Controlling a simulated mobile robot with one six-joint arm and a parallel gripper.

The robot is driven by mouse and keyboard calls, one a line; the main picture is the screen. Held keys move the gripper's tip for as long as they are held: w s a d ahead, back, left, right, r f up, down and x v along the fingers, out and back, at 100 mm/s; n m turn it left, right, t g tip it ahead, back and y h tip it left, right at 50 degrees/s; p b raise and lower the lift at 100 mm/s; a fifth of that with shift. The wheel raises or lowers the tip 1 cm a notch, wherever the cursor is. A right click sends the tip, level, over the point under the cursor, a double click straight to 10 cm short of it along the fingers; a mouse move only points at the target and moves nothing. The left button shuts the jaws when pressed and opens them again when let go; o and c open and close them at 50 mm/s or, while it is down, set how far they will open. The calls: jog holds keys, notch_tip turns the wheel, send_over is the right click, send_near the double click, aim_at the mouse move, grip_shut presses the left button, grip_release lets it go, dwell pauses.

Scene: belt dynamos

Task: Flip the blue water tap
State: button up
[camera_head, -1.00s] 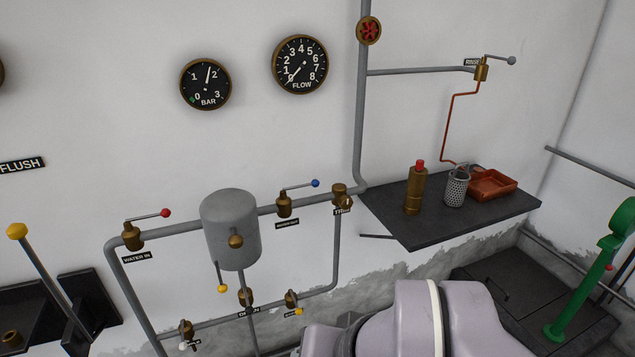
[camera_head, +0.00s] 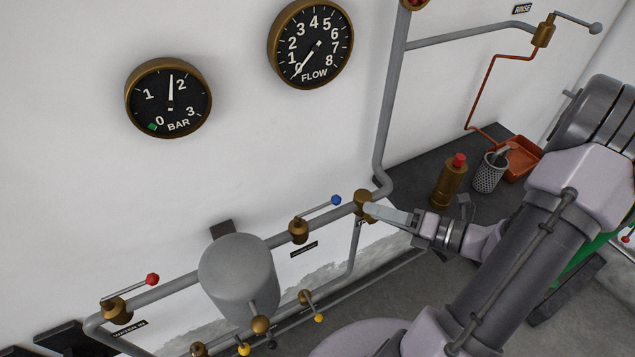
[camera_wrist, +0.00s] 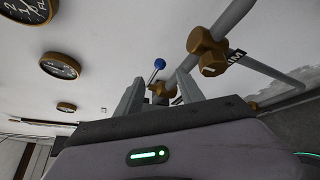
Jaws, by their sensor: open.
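The blue-knobbed tap (camera_head: 299,231) is a brass valve on the upper grey pipe, right of the grey tank. Its thin lever points right and slightly up to a blue ball (camera_head: 336,200). My gripper (camera_head: 375,211) is open and empty, to the right of the blue ball and apart from it, close to the brass fitting at the pipe corner. In the wrist view, the blue ball (camera_wrist: 159,63) appears beyond and between my two fingers (camera_wrist: 160,88), with part of the brass valve below it. The fingers partly hide the pipe there.
A red-knobbed tap (camera_head: 152,279) is on the pipe's left. The grey tank (camera_head: 238,275) hangs between the taps. The brass corner fitting (camera_wrist: 207,50) is close to my right finger. A dark shelf (camera_head: 404,170) with a brass bottle (camera_head: 449,184) lies behind my arm.

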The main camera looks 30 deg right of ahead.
aim_at(334, 201)
jog(key=b+x, duration=0.3)
jog(key=x, duration=1.1)
jog(key=shift+s+a, duration=0.1)
jog(key=c, duration=1)
jog(key=shift+f, duration=0.15)
